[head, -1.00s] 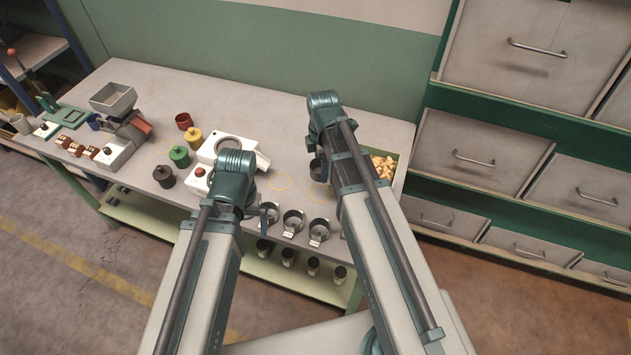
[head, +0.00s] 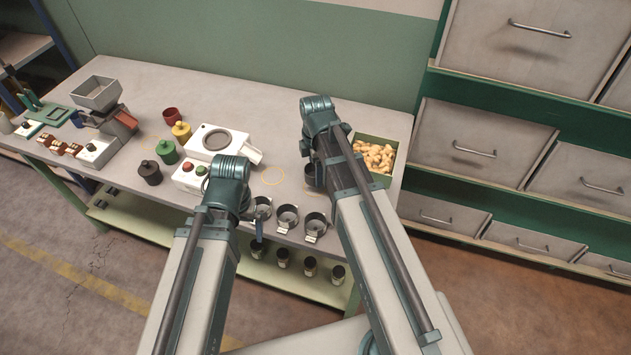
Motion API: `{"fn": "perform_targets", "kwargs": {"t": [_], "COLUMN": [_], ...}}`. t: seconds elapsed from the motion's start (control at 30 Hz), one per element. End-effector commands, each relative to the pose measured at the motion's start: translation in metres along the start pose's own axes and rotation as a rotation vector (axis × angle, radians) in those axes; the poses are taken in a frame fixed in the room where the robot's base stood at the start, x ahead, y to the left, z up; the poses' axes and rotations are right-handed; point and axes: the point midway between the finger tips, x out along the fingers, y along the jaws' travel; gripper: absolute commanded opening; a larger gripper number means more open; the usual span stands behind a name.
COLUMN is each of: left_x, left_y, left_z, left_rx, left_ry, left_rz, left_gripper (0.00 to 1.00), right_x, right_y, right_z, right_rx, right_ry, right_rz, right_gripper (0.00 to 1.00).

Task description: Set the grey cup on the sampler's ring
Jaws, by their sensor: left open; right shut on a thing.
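My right gripper (head: 318,172) is shut on a dark grey cup (head: 309,174), mostly hidden behind my arm, over the right part of the bench. The sampler is a white machine (head: 240,148) with a round dark-centred ring (head: 217,143) on top and a chute at its right.
Several handled cups (head: 288,216) stand along the front edge. A green box of nuts (head: 374,155) sits right of my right gripper. Green (head: 167,152), yellow and black canisters and a red cup stand left of the sampler. A hopper machine (head: 97,95) is further left.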

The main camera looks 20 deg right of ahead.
Motion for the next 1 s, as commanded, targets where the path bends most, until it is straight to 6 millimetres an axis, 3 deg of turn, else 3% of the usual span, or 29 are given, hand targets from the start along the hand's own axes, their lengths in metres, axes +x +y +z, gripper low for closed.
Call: {"fn": "perform_targets", "kwargs": {"t": [0.33,0.8,0.83,0.93,1.0], "left_x": [0.036,0.041,0.039,0.039,0.039], "left_y": [0.003,0.004,0.004,0.004,0.004], "left_z": [-0.002,-0.002,-0.002,-0.002,-0.002], "left_rx": [0.0,0.0,0.0,0.0,0.0], "left_ry": [0.0,0.0,0.0,0.0,0.0], "left_rz": [0.0,0.0,0.0,0.0,0.0], "left_gripper": [1.0,1.0,1.0,1.0,1.0], "right_x": [0.036,0.041,0.04,0.039,0.039], "right_y": [-0.001,-0.001,-0.001,-0.001,-0.001], "right_z": [0.0,0.0,0.0,0.0,0.0], "right_rx": [0.0,0.0,0.0,0.0,0.0], "right_ry": [0.0,0.0,0.0,0.0,0.0], "right_rz": [0.0,0.0,0.0,0.0,0.0], "right_gripper": [0.2,0.2,0.78,0.96,1.0]}}
